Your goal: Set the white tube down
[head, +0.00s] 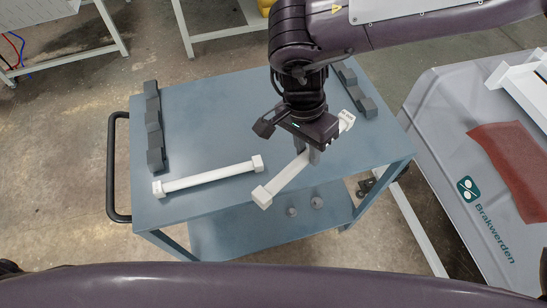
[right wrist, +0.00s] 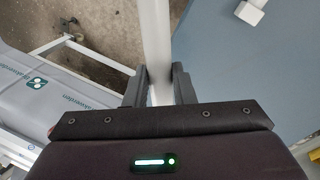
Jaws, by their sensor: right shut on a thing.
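A white tube (head: 284,182) with square end blocks slants across the right part of the blue-grey cart top (head: 225,120) in the head view. My right gripper (head: 308,155) is shut on it near its middle. In the right wrist view the tube (right wrist: 157,40) runs up between the two dark fingers (right wrist: 159,88). Its near end overhangs the cart's front edge in the picture; I cannot tell whether it touches the top. A second white tube (head: 210,177) lies on the cart to the left, apart from the held one. My left gripper is not in view.
Dark grey notched blocks (head: 153,125) stand in a row along the cart's left side, and more (head: 358,92) at its right. A black handle (head: 112,170) is on the left. A grey case (head: 440,150) with a red cloth (head: 512,165) stands right of the cart.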

